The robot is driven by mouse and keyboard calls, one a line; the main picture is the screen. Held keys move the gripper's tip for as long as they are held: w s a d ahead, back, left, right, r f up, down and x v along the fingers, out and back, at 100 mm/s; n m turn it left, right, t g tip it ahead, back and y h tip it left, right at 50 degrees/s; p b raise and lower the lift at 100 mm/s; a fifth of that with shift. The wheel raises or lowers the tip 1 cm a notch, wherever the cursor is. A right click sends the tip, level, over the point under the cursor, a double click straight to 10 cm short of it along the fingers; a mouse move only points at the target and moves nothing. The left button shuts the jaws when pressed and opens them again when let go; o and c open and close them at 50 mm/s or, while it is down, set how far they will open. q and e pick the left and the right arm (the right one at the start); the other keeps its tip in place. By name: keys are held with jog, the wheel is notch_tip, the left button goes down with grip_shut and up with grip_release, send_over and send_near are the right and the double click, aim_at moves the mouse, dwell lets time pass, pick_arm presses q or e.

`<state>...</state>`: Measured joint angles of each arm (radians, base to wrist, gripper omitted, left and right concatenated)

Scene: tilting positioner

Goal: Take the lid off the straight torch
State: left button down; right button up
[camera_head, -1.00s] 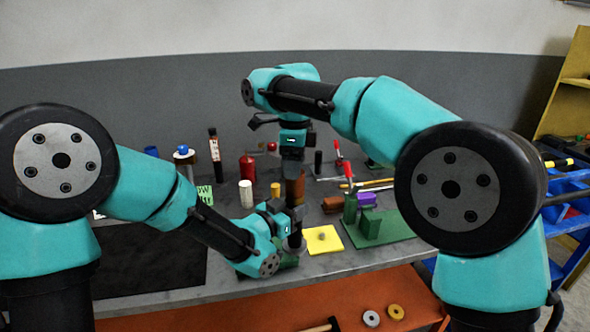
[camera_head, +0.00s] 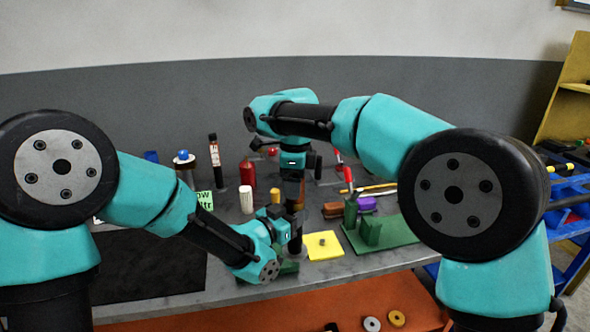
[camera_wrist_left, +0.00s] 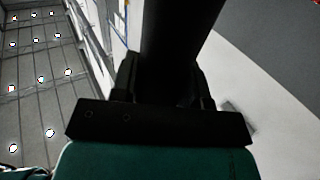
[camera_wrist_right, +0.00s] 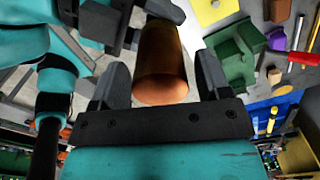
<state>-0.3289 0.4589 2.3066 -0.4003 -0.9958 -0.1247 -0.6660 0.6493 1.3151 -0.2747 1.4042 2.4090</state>
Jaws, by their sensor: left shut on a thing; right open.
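The straight torch stands roughly upright, its dark body (camera_head: 297,243) showing below my left gripper (camera_head: 291,222). In the left wrist view my left gripper (camera_wrist_left: 160,75) is shut on this dark body (camera_wrist_left: 180,30). An orange-brown cylinder, apparently the torch's lid (camera_wrist_right: 161,65), sits above the left gripper. My right gripper (camera_wrist_right: 162,78) is open, with one finger on each side of the lid and gaps visible. In the head view the right gripper (camera_head: 293,190) comes from above and hides most of the lid.
A yellow pad (camera_head: 325,252) and a green fixture (camera_head: 385,235) stand right of the torch. A red bottle (camera_head: 248,174) and a white cylinder (camera_head: 246,200) stand behind left. A black mat (camera_head: 150,268) lies clear at left. Grey and yellow rings (camera_head: 397,319) lie on the orange shelf below.

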jog(key=shift+f, duration=1.3)
jog(key=shift+c, duration=0.3)
